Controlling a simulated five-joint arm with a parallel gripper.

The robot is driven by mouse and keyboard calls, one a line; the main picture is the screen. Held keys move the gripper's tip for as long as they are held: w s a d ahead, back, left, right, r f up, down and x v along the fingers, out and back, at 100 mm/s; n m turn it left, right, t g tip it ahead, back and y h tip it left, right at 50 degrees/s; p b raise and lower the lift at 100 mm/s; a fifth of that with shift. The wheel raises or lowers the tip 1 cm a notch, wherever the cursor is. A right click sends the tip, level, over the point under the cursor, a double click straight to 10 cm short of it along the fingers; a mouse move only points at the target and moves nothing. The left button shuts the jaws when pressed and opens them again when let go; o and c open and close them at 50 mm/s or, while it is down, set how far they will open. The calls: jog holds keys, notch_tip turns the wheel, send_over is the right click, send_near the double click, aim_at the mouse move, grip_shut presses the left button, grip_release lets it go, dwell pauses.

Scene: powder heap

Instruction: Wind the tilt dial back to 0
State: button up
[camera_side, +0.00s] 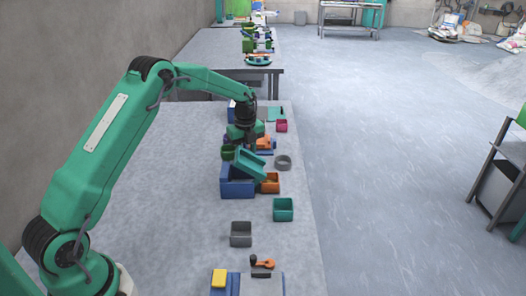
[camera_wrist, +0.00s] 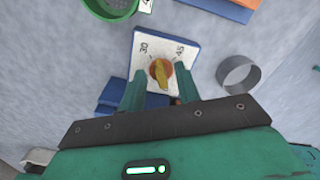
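The dial (camera_wrist: 160,70) has an orange round base with a yellow grip bar on it. It sits on a white plate (camera_wrist: 180,45) marked 30 at left and 45 at right. The bar runs roughly up and down in the wrist view, and I cannot tell which mark it points to. My gripper (camera_wrist: 158,88) is open, its two teal fingers apart at the lower left and lower right of the dial. I cannot tell whether they touch it. In the side view my gripper (camera_side: 246,140) is low over the bench, beside an orange part (camera_side: 264,143).
A teal tray (camera_side: 250,163) is tilted over a blue bin (camera_side: 237,187). A green bowl (camera_wrist: 112,8) with grey contents and a grey ring (camera_wrist: 238,74) are near the dial plate. Orange (camera_side: 270,183), teal (camera_side: 283,208) and grey (camera_side: 241,234) boxes stand nearer on the bench.

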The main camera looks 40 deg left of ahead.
jog(key=shift+f, duration=0.2)
grip_shut()
jog(key=shift+n, duration=0.8)
grip_release()
jog(key=shift+r, duration=0.1)
